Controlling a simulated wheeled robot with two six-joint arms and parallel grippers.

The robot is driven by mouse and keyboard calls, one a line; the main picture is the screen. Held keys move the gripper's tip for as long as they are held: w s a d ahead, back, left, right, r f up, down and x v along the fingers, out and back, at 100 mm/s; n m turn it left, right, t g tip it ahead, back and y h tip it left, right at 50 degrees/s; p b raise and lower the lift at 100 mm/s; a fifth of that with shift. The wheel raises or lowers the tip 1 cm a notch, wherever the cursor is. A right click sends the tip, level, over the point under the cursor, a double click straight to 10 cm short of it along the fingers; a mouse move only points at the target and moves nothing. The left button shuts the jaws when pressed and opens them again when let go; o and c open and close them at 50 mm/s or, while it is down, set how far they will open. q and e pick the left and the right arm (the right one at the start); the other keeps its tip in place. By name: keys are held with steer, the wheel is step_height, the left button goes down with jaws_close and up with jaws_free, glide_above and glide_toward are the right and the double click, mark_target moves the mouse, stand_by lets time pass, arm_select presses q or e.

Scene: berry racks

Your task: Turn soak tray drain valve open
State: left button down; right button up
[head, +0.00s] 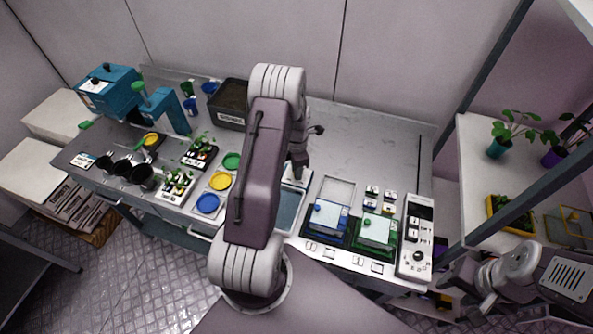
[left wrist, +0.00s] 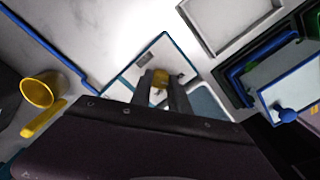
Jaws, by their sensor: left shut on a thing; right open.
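The soak tray (head: 289,209) is a pale tray with a bluish inside, standing on the bench and partly hidden behind my left arm. In the left wrist view its blue-edged pale panel (left wrist: 168,52) shows in front of my fingers. My left gripper (left wrist: 160,90) is shut on the yellow-brown drain valve knob (left wrist: 160,76), with one finger on each side. In the head view my left gripper (head: 298,172) is mostly hidden by its arm. How far the valve is turned I cannot tell. My right gripper (head: 486,306) is open, low at the right, away from the bench.
Blue (head: 328,218) and green (head: 376,232) boxes and a control panel (head: 416,238) stand right of the tray. Coloured discs (head: 220,181), seedling pots and a dark bin (head: 229,104) are to its left. A plant shelf (head: 476,190) is at the right. The back right of the bench is clear.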

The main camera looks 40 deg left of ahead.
arm_select(q)
steer(key=shift+w+r+n, duration=0.1)
steer(key=shift+w+n, duration=0.05)
steer(key=shift+n, duration=0.95)
steer(key=c, duration=1.4)
jaws_free()
steer(key=shift+o, duration=0.7)
steer(key=shift+r, duration=0.3)
step_height(320, 180, up, 8)
steer(key=b, duration=0.2)
steer(key=shift+r, duration=0.2)
